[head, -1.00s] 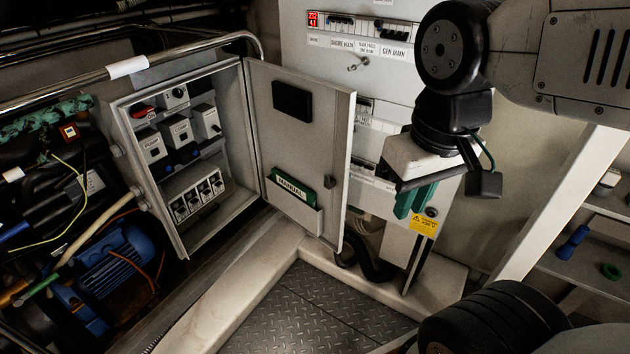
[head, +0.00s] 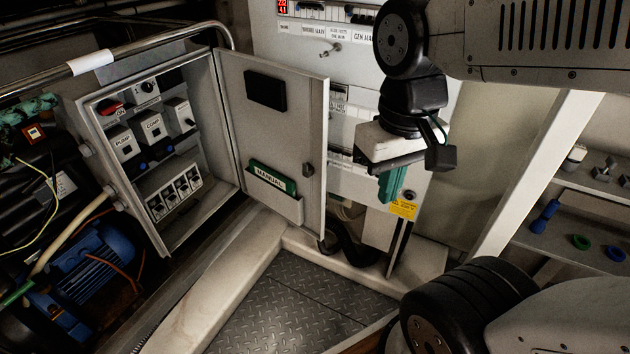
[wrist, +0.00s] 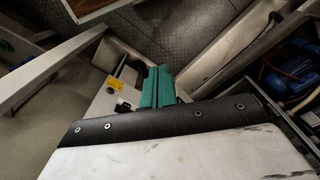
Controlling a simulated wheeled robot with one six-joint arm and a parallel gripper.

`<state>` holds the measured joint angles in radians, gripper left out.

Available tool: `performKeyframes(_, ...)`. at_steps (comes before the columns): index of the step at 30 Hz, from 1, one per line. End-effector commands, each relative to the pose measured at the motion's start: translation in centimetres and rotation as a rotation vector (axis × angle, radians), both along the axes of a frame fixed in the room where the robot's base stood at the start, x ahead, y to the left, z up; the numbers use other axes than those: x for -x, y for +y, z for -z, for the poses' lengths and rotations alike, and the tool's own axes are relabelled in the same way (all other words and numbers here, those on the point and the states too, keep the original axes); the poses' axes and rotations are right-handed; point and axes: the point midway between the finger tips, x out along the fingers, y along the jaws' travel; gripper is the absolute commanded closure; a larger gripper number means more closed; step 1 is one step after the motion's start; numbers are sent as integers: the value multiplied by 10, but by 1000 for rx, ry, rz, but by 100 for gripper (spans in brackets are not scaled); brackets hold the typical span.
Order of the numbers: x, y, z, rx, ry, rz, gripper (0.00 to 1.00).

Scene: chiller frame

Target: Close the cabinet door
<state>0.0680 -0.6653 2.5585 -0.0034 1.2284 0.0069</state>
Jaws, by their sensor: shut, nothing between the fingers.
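The grey cabinet (head: 207,118) stands at the left in the head view, with switches and breakers inside. Its door (head: 228,104) is swung wide open, hinged on the cabinet's right side. The door's inner face shows a black box and a pocket holding a green manual (head: 273,177). My gripper (head: 390,187) has green fingers, shut and empty, pointing down to the right of the door's free edge and apart from it. In the wrist view the green fingers (wrist: 157,88) are together; I cannot make out the door clearly there.
A white electrical panel (head: 352,100) stands behind the door. A metal rail (head: 150,45) runs above the cabinet. A blue motor (head: 92,262) and hoses lie at lower left. Shelves (head: 585,235) stand at right. The tread-plate floor (head: 290,305) is clear.

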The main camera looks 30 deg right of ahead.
Motion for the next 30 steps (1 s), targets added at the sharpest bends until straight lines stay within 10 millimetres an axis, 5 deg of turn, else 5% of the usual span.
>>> performKeyframes(8,-27,-10,51,-176,281,198,100)
performKeyframes(18,-73,-1,108,-617,501,376,100)
performKeyframes(30,-159,-21,187,-1248,375,601,100)
